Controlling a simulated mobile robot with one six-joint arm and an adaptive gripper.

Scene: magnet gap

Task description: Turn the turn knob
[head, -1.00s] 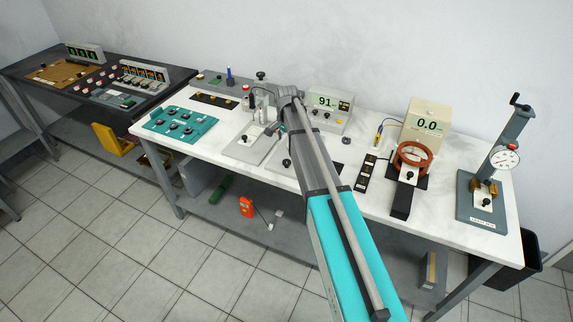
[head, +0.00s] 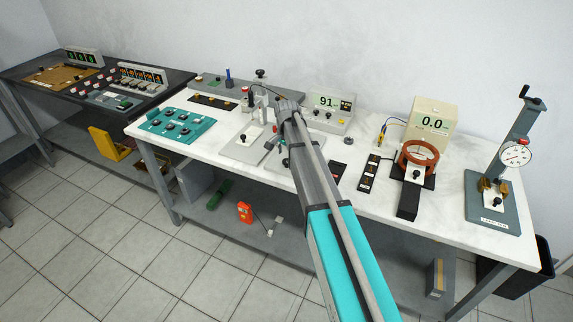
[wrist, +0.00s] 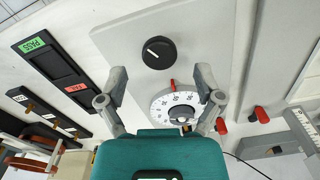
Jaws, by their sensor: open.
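A round black turn knob (wrist: 158,52) with a white pointer mark sits on a pale grey plate (wrist: 200,28) in the wrist view. A white numbered dial (wrist: 161,108) with a dark centre knob (wrist: 182,114) and a red mark lies just below it in the picture. My gripper (wrist: 160,76) is open, its fingers apart on either side of the dial's area. The black knob shows beyond and between the fingertips, with nothing held. In the head view my arm reaches over the white bench (head: 380,205), and its end partly hides the plates there.
A dark panel (wrist: 55,62) with green PASS and red labels lies left in the wrist view. Red levers (wrist: 261,114) are at right.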

